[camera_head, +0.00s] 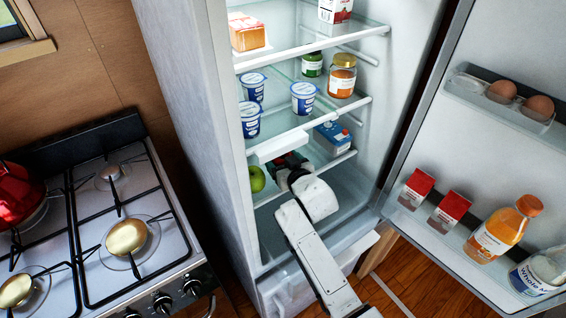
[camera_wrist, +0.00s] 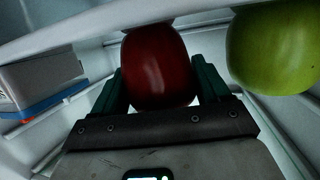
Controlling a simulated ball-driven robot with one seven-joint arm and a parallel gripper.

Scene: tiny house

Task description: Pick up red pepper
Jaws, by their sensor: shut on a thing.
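A dark red, rounded, glossy thing, which I take for the red pepper (camera_wrist: 158,66), is between the two green fingers of my gripper (camera_wrist: 168,88) in the wrist view. The fingers press on its left and right sides. In the head view my gripper (camera_head: 287,168) reaches into the lower part of the open fridge, and my own wrist mostly hides the red thing. A green apple (camera_head: 257,179) is just left of the gripper in the head view. It shows at the upper right in the wrist view (camera_wrist: 275,48), close beside the red thing.
A blue and white carton (camera_head: 332,137) stands right of my gripper. A glass shelf with yogurt cups (camera_head: 303,97) and jars (camera_head: 342,75) is above it. The fridge door (camera_head: 440,140) is open on the right, holding bottles and eggs. A stove (camera_head: 120,220) stands left.

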